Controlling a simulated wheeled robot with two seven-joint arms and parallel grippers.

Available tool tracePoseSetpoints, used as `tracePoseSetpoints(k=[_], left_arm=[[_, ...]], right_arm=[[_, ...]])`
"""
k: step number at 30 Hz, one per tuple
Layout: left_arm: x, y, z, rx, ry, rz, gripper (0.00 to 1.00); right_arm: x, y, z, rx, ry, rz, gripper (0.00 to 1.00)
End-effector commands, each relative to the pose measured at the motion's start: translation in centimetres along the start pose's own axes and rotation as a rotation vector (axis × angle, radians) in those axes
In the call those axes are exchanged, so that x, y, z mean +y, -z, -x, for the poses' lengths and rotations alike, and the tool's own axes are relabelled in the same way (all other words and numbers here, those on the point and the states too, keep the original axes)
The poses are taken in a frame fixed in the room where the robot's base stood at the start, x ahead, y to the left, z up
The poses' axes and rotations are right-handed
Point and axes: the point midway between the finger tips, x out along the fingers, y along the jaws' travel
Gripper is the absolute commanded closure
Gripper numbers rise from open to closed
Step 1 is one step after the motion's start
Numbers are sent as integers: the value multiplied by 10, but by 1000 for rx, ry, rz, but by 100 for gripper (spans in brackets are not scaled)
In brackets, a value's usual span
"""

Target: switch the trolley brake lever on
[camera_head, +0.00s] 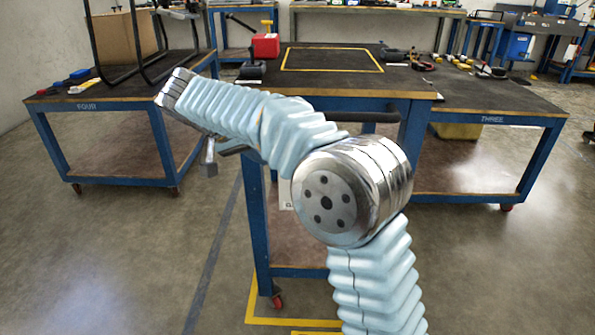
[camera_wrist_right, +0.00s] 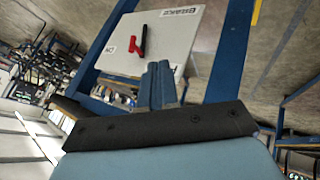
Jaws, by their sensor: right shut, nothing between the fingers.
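The brake lever (camera_wrist_right: 139,42) shows in the right wrist view as a red handle with black parts on a white panel (camera_wrist_right: 120,63). An "ON" mark sits at the panel's left, and a printed label at its upper edge. My right gripper (camera_wrist_right: 158,68) is shut and empty, its fingertips just below and right of the lever in that view; contact cannot be told. In the head view my right gripper (camera_head: 209,160) hangs left of the middle trolley (camera_head: 262,235). My arm hides most of the panel there; a small white part (camera_head: 286,196) shows. My left gripper is not in view.
The middle trolley has a black handle bar (camera_head: 358,117) and a dark top (camera_head: 330,70) with a yellow outline. Trolley FOUR (camera_head: 90,107) stands left, trolley THREE (camera_head: 500,120) right. A red container (camera_head: 265,46) stands behind. The floor at front left is clear.

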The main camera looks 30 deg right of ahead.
Motion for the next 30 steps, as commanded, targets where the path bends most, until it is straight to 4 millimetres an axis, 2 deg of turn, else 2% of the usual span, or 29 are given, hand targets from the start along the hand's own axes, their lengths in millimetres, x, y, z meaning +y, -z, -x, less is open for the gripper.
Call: tracePoseSetpoints(k=[8,11,22,30], left_arm=[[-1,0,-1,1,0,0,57],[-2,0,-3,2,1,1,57],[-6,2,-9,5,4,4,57],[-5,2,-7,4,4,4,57]], right_arm=[[-1,0,-10,-2,0,3,100],[-1,-1,-24,-3,-1,3,100],[-1,-1,-102,-4,-2,4,100],[31,2,-113,-2,1,4,100]])
